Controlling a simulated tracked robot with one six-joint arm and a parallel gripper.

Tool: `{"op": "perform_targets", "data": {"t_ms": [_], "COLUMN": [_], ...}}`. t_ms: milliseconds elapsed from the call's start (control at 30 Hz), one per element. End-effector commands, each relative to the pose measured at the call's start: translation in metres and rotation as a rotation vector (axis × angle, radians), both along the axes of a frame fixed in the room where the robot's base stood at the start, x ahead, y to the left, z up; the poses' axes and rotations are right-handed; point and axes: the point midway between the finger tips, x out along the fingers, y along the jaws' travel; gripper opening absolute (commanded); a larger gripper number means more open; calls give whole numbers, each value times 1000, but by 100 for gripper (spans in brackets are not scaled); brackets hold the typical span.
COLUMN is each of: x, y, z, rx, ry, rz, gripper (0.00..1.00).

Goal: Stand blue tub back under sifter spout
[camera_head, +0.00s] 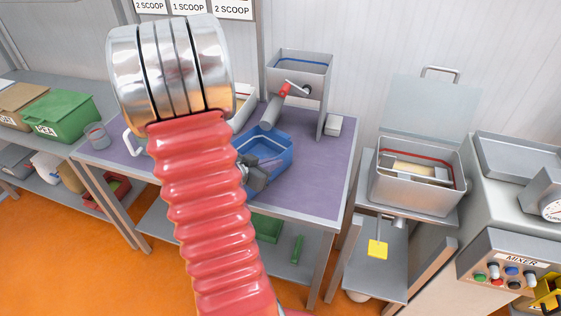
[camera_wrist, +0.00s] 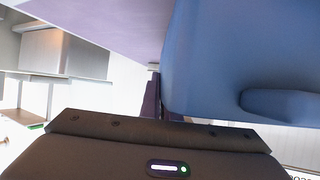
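The blue tub (camera_head: 276,144) is at the front part of the purple-topped table, just below and in front of the sifter's grey spout (camera_head: 270,113). The sifter (camera_head: 300,70) is a grey metal box with a red-handled crank. My gripper (camera_head: 250,174) is at the tub's near left side, close against its wall. In the wrist view the tub (camera_wrist: 240,60) fills the upper right, with a dark finger beside its edge. Whether the fingers pinch the wall is hidden. My red arm covers the table left of the tub.
The purple table (camera_head: 335,172) has bare room right of the tub. A small pale block (camera_head: 334,126) lies by the sifter's leg. A grey hopper with an open lid (camera_head: 418,175) stands right, beside the mixer (camera_head: 513,250). A green bin (camera_head: 60,117) is on the left bench.

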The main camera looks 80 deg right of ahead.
Motion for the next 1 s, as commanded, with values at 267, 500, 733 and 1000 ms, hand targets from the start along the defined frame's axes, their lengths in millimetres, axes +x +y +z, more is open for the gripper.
{"op": "perform_targets", "data": {"t_ms": [267,500,733,1000], "x": [-2,-17,-16,-16], "y": [-3,-30,-30,-30], "z": [0,1,-14,-15], "rx": [-2,-3,-1,-1], "ry": [-1,-1,0,0], "rz": [-2,-4,0,-1], "gripper": [0,0,0,0]}}
